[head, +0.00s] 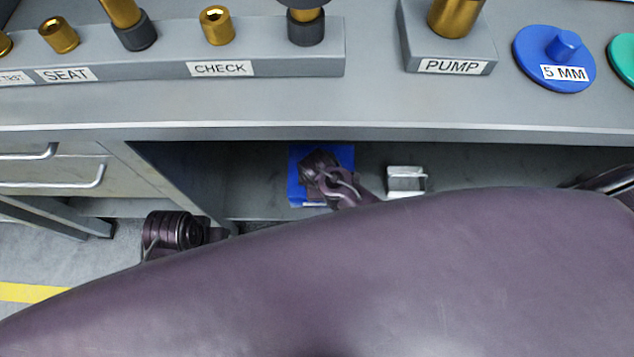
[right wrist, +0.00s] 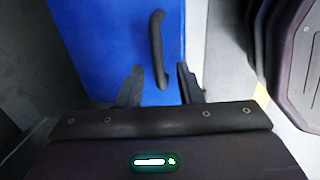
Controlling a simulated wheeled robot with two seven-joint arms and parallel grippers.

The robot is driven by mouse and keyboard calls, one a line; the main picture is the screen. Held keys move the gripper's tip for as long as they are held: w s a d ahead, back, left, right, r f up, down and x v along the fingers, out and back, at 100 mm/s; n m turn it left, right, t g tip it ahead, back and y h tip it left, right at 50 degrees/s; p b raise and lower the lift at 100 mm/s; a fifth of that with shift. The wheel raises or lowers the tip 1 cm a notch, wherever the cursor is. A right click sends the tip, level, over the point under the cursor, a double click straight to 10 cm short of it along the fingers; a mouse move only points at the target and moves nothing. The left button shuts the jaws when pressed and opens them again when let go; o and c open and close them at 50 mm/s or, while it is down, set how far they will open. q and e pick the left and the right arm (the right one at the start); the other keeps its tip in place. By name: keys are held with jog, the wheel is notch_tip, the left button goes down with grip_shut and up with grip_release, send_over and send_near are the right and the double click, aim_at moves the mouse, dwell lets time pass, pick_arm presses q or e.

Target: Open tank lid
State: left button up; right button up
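The blue tank lid (right wrist: 95,35) fills the upper middle of the right wrist view, with a dark bar handle (right wrist: 156,40) on it. My right gripper (right wrist: 158,74) is open, one finger on each side of the handle's lower end, with gaps visible on both sides. I cannot tell how far the fingertips are from the lid surface. In the head view the blue tank (head: 345,156) stands under the bench, partly covered by dark parts of my arm.
The grey bench (head: 400,108) overhangs the tank; it carries the SEAT and CHECK fittings rack (head: 270,62), the PUMP block (head: 458,66) and a blue 5 MM disc (head: 530,70). A small silver box (head: 406,180) is right of the tank, and drawers (head: 60,170) are at left.

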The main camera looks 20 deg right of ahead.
jog(key=shift+c, duration=0.2)
grip_shut()
dwell(0.3)
